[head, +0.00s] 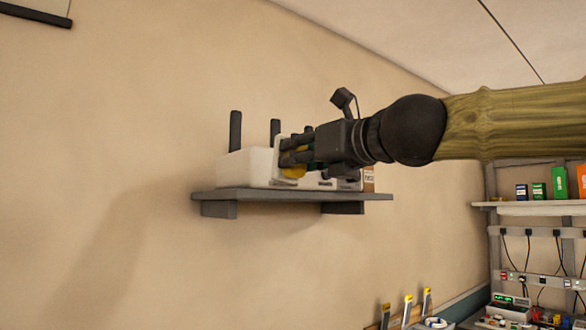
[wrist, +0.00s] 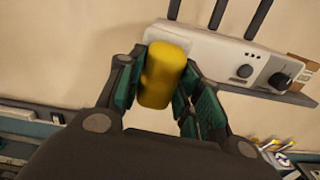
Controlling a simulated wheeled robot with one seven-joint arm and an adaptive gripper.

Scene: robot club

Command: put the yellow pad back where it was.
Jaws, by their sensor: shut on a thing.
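The yellow pad (wrist: 162,76) is between the fingers of my gripper (wrist: 158,92) in the wrist view. It looks like a rounded yellow block, held in front of a white device. In the head view a small part of the yellow pad (head: 294,171) shows behind the fingers of my gripper (head: 288,150). My gripper is shut on the pad, at the front of the wall shelf (head: 262,196). I cannot tell whether the pad touches the shelf or the device.
The white device (head: 240,168) with dark upright rods and knobs stands on the shelf, close to my gripper. A right-hand rack (head: 530,207) holds small boxes. Below it is a bench with instruments (head: 510,302). The wall left of the shelf is bare.

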